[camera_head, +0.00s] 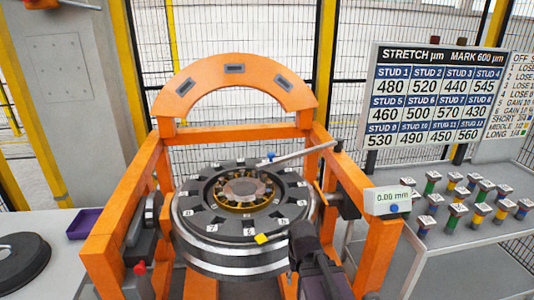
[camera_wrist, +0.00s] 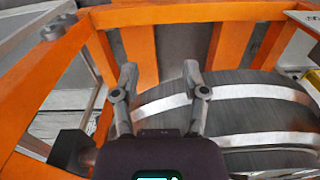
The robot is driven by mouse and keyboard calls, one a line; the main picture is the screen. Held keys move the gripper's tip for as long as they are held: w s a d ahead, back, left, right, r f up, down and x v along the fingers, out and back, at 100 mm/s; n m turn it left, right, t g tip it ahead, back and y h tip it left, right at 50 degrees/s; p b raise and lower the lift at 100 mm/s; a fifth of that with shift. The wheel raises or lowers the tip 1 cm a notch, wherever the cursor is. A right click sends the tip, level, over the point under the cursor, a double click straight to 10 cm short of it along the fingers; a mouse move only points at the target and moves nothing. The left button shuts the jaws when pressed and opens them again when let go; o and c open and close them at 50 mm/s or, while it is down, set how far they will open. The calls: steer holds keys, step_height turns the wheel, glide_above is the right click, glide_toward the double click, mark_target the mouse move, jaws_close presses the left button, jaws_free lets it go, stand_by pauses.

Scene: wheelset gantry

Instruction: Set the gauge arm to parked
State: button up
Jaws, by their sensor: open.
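The gauge arm (camera_head: 305,152) is a thin grey bar in the head view. It reaches from the right post of the orange gantry leftward over the wheelset, with a blue tip above the wheel's back part. The wheelset (camera_head: 235,264) is a dark round disc with numbered pads and bright metal bands. A gauge display (camera_head: 394,200) on the right post reads 0.00 mm. My gripper (camera_wrist: 160,75) is open and empty in the wrist view, beside the wheelset's banded side. In the head view, my dark arm end covers the wheelset's front right edge.
The orange gantry (camera_head: 101,250) frames the wheelset, with an arch behind. A stretch board (camera_head: 435,95) stands at the right, above a grey table with several coloured studs (camera_head: 480,210). A purple tray (camera_head: 84,223) sits at the left. A wire fence closes the back.

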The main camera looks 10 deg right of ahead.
steer(key=shift+a, duration=0.25)
